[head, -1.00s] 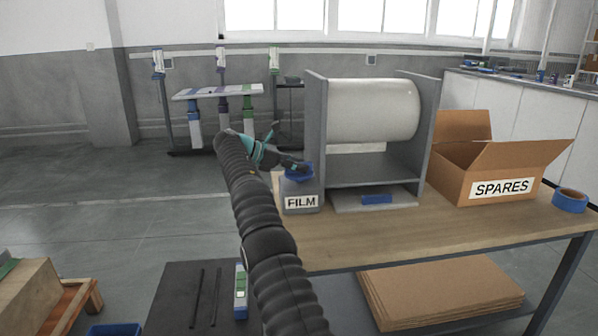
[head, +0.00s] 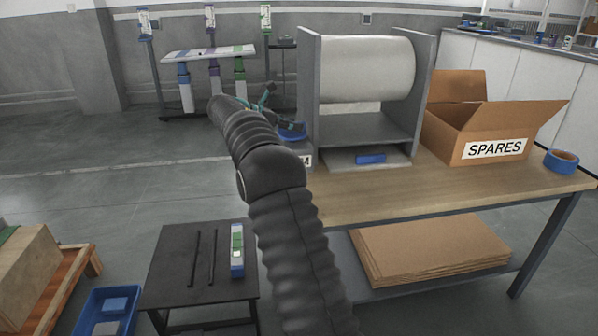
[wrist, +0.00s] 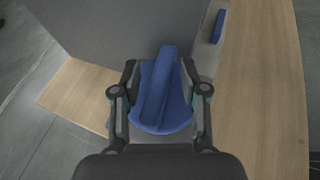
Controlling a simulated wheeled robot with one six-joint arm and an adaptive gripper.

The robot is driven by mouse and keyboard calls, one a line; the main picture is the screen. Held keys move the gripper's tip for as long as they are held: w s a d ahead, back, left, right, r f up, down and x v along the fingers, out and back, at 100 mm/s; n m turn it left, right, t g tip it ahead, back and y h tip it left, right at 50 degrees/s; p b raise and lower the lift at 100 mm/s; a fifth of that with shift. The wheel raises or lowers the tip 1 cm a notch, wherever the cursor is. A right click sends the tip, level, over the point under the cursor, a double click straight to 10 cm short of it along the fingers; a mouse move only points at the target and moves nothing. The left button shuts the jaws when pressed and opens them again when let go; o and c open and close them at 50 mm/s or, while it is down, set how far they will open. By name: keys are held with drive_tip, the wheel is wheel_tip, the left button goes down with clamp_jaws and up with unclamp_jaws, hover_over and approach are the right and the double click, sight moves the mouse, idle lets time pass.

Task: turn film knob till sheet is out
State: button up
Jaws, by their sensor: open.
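The blue film knob (head: 293,132) is on top of the grey box at the left end of the film stand. In the wrist view the knob (wrist: 155,95) is a round blue disc with a raised bar across it. My gripper (wrist: 160,88) is open, with one finger on each side of the knob; I cannot tell if they touch it. In the head view my gripper (head: 276,118) is partly hidden behind my arm. The white film roll (head: 368,70) sits between the grey side plates. A short pale strip (head: 350,106) shows below it.
A blue block (head: 370,158) lies on the plate before the stand. The SPARES box (head: 493,149) and blue tape (head: 561,162) are on the table's right. A low black table (head: 190,265) and a blue bin (head: 92,322) stand at lower left.

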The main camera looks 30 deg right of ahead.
drive_tip(key=n+t+b, duration=0.2)
drive_tip(key=n+t+y+b, duration=0.1)
drive_tip(key=shift+s+f+t, duration=0.1)
drive_tip(key=shift+f+t, duration=0.2)
drive_tip(key=shift+t, duration=0.1)
drive_tip(key=n+t+y+b, duration=0.2)
drive_tip(key=n+t+b, duration=0.2)
drive_tip(key=b, duration=0.1)
drive_tip(key=shift+d+r, duration=0.1)
drive_tip(key=n+t+y, duration=0.1)
drive_tip(key=n+t+y+p, duration=0.1)
drive_tip(key=n+y, duration=0.1)
drive_tip(key=shift+r, duration=0.35)
drive_tip(key=n+t+y+p, duration=0.1)
drive_tip(key=n+y+p, duration=0.1)
drive_tip(key=p, duration=0.2)
drive_tip(key=shift+d+r, duration=0.1)
drive_tip(key=shift+r, duration=0.05)
drive_tip(key=shift+n+t+y, duration=0.3)
drive_tip(key=shift+n+y, duration=0.1)
drive_tip(key=p+v, duration=0.1)
drive_tip(key=v, duration=1.3)
drive_tip(key=s+a+f+m+g, duration=0.1)
drive_tip(key=s+a+f+m, duration=0.1)
drive_tip(key=s+m, duration=0.6)
drive_tip(key=s+a+f+m+g, duration=0.2)
drive_tip(key=s+a+m, duration=0.2)
drive_tip(key=s+m, duration=0.4)
drive_tip(key=shift+s+a, duration=0.15)
drive_tip(key=shift+a, duration=0.25)
